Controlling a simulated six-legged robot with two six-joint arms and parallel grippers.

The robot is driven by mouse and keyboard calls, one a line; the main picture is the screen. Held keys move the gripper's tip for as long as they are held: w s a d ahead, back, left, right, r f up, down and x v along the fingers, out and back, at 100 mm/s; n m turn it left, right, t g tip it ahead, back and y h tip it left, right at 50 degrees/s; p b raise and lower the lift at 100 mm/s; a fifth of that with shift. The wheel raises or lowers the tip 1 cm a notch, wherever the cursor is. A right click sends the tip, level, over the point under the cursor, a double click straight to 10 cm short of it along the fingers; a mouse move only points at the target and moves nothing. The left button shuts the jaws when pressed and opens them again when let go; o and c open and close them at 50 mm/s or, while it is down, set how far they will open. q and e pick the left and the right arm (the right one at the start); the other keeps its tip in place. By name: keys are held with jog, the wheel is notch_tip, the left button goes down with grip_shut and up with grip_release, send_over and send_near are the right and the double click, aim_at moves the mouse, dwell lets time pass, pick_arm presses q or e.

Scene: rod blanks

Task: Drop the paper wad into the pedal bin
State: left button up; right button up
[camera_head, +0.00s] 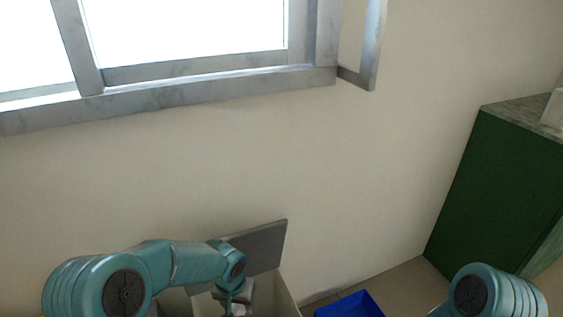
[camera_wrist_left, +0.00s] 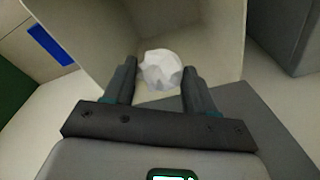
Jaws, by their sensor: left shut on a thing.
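The white crumpled paper wad (camera_wrist_left: 162,72) is held between the two fingers of my left gripper (camera_wrist_left: 159,66) in the left wrist view. In the head view only a small pale part of the wad (camera_head: 238,310) shows below my left gripper (camera_head: 235,296). The pedal bin (camera_head: 287,292) is a beige box with its grey lid (camera_head: 260,247) raised. My left gripper and the wad are over the bin's opening; the bin's inner wall (camera_wrist_left: 207,25) shows behind the wad. The exact height over the rim is unclear. My right gripper is out of view.
A blue container (camera_head: 349,305) stands on the floor right of the bin; it also shows in the wrist view (camera_wrist_left: 50,44). A green cabinet (camera_head: 500,190) stands at the right. A wall with a window is behind the bin.

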pick_arm(q)
notch_tip(320, 180, down, 2)
jog(key=shift+d+f+b, duration=0.1)
jog(key=shift+d+b, duration=0.05)
jog(key=shift+b, duration=0.25)
notch_tip(320, 180, down, 5)
jog(key=b, duration=0.3)
jog(key=o, duration=1.1)
jog(key=shift+r, duration=0.2)
